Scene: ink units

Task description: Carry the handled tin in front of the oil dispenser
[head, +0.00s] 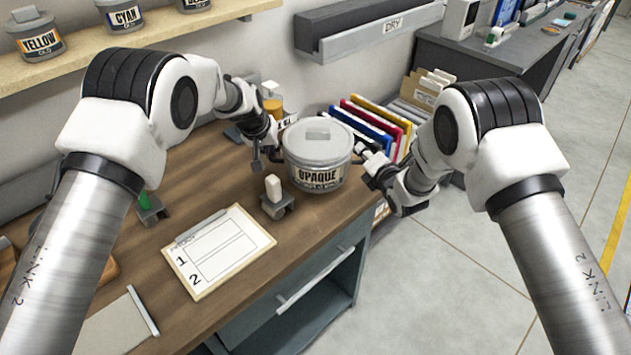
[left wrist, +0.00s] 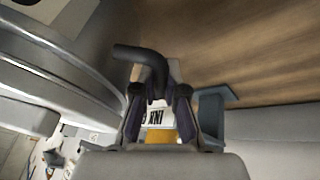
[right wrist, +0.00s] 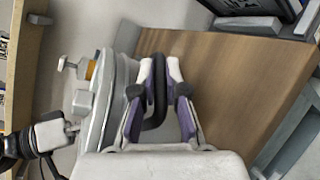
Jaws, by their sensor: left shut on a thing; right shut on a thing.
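The handled tin (head: 316,158) is a grey, lidded pot labelled OPAQUE, upright at the right part of the wooden desk. My left gripper (head: 265,152) is shut on its left handle; the dark handle (left wrist: 148,57) shows between the fingers in the left wrist view. My right gripper (head: 370,170) is shut on the opposite handle (right wrist: 158,105). I cannot tell whether the tin's base touches the desk. An amber bottle with a pale top (head: 272,104), likely the oil dispenser, stands behind the tin, partly hidden by it and my left gripper.
A small stand with a white block (head: 274,190) is close to the tin's front left. A clipboard (head: 218,250) lies further left. Coloured binders (head: 375,123) stand behind right. Ink jars line the shelf (head: 160,38). The desk's front right edge is close to the tin.

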